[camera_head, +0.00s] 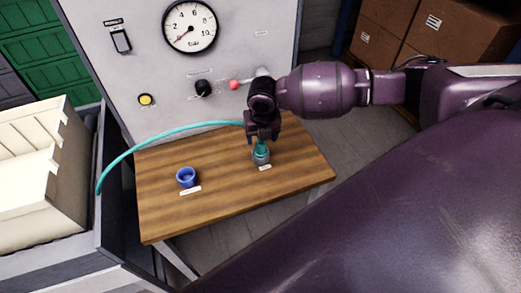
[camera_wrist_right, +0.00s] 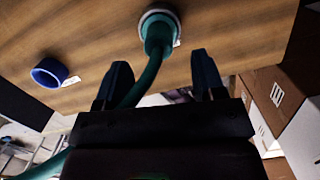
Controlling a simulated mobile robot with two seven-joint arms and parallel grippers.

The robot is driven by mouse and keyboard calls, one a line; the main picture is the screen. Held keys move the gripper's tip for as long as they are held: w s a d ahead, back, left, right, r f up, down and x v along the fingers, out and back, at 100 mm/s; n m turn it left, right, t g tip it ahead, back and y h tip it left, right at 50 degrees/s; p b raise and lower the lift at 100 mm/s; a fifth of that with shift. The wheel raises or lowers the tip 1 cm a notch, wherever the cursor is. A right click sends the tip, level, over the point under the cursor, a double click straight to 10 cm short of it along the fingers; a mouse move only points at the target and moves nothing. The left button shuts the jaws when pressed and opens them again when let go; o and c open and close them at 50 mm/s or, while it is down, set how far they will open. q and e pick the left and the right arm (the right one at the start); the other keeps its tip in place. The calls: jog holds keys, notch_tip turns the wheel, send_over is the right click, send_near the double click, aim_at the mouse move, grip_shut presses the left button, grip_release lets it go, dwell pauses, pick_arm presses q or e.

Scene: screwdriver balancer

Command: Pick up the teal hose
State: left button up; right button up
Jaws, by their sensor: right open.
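The teal hose (camera_head: 165,135) arcs from the left side of the wooden table up and over to the right. Its end sits in a round grey socket (camera_head: 262,160) on the table. My right gripper (camera_head: 262,138) is directly above that socket and hides part of the hose. In the right wrist view, the gripper (camera_wrist_right: 160,78) is open, with the hose (camera_wrist_right: 143,80) passing between its two fingers, nearer the left one. A clear gap shows beside the right finger. My left gripper is not in view.
A blue ring-shaped holder (camera_head: 186,178) stands on the wooden table (camera_head: 225,190) left of the socket. Behind is a grey panel with a gauge (camera_head: 190,26), a black knob (camera_head: 203,88) and a red-ended lever (camera_head: 234,85). A cream crate (camera_head: 40,180) is at left, cardboard boxes (camera_head: 440,30) at back right.

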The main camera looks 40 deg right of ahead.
aim_at(261, 142)
jog(key=shift+w+d+f, duration=0.1)
jog(key=shift+w+f, duration=0.1)
jog(key=shift+f, duration=0.8)
jog(key=shift+w+d+f, duration=0.1)
jog(key=shift+w+f, duration=0.05)
jog(key=shift+f, duration=0.8)
jog(key=shift+w+f, duration=0.2)
jog(key=shift+f, duration=0.8)
jog(key=c, duration=1)
jog(key=shift+r, duration=0.1)
notch_tip(261, 142, up, 20)
jog(key=shift+f+p, duration=0.1)
jog(key=shift+p, duration=0.3)
